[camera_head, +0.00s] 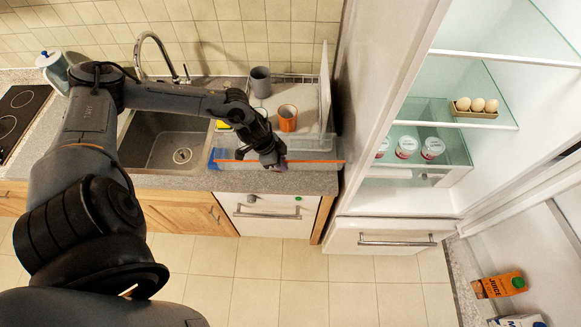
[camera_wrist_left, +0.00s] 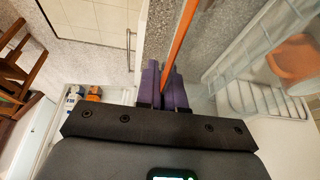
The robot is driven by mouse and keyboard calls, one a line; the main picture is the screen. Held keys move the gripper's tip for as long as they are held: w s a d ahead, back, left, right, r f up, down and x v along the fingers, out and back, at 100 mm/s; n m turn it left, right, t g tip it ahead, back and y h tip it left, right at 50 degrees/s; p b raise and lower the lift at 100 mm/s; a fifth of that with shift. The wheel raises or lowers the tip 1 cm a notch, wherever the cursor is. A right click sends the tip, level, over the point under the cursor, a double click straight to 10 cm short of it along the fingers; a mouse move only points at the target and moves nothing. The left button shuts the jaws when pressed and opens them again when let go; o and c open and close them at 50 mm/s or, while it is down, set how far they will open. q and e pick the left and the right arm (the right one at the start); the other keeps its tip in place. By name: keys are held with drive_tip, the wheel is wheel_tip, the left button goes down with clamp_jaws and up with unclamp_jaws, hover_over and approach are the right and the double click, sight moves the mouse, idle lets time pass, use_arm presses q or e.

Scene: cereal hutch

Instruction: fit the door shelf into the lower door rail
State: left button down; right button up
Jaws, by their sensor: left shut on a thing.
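The door shelf (camera_head: 320,161) is a clear tray with an orange strip along its edge, at the counter's front edge by the dish rack. My left gripper (camera_head: 277,163) is shut on it near the middle of the strip. In the left wrist view the purple fingertips (camera_wrist_left: 166,78) close around the orange-edged shelf (camera_wrist_left: 181,38). The fridge door (camera_head: 545,235) stands open at the right. I cannot make out the lower door rail clearly. My right gripper is not in view.
The dish rack (camera_head: 325,105) holds a grey cup (camera_head: 260,82) and an orange mug (camera_head: 288,118). The open fridge holds eggs (camera_head: 478,105) and several white tubs (camera_head: 407,147). A juice carton (camera_head: 500,285) stands inside the door. The floor (camera_head: 330,280) is clear before the counter.

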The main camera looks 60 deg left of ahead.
use_arm(q)
drive_tip(key=shift+w+a+f, duration=0.1)
drive_tip(key=shift+a+f, duration=0.1)
drive_tip(key=shift+f, duration=0.15)
wheel_tip(320, 180, down, 5)
drive_tip(key=shift+r, duration=0.1)
drive_tip(key=shift+w+f, duration=0.1)
drive_tip(key=shift+f, duration=2.1)
drive_tip(key=c, duration=1.3)
unclamp_jaws()
drive_tip(key=shift+f, duration=0.15)
drive_tip(key=shift+o, duration=0.2)
